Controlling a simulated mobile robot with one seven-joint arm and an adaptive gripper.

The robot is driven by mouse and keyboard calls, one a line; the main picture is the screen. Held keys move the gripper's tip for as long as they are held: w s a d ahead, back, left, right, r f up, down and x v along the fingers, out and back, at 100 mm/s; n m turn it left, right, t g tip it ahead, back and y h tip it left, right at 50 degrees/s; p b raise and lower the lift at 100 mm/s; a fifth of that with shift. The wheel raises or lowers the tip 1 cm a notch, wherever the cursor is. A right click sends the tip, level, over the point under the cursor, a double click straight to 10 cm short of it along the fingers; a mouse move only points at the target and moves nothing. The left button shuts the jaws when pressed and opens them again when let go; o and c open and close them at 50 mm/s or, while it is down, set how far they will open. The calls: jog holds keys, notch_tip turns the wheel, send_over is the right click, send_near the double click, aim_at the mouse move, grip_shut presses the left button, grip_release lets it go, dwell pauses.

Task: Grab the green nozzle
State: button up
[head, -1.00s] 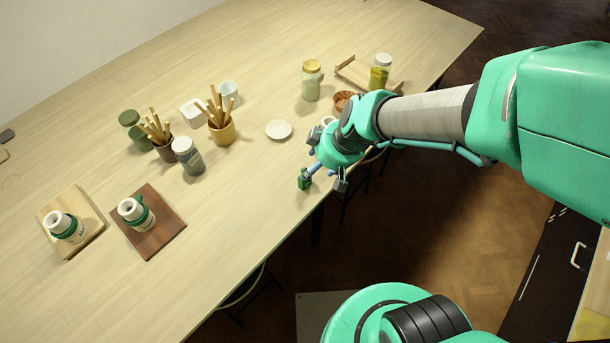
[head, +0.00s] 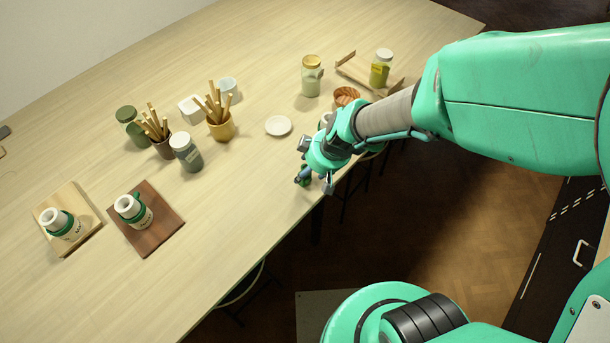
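The green nozzle (head: 306,181) is a small dark green piece standing on the table near its front edge, in the middle of the head view. My gripper (head: 314,184) is right over it, pointing down, with its fingers spread apart. One finger is at the nozzle's left and the other is to its right, closer to the table edge. The gripper's body hides the upper part of the nozzle. I cannot tell whether a finger touches it.
Two white bottles with green bands stand on a pale board (head: 88,212) and a dark brown board (head: 168,230) at the left. A white saucer (head: 278,126), a jar (head: 311,78) and a wooden bowl (head: 346,95) stand behind my gripper. The table's front middle is clear.

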jog(key=shift+b+x, duration=0.65)
jog(key=shift+x, duration=2)
jog(key=shift+d, duration=0.1)
jog(key=c, duration=1.2)
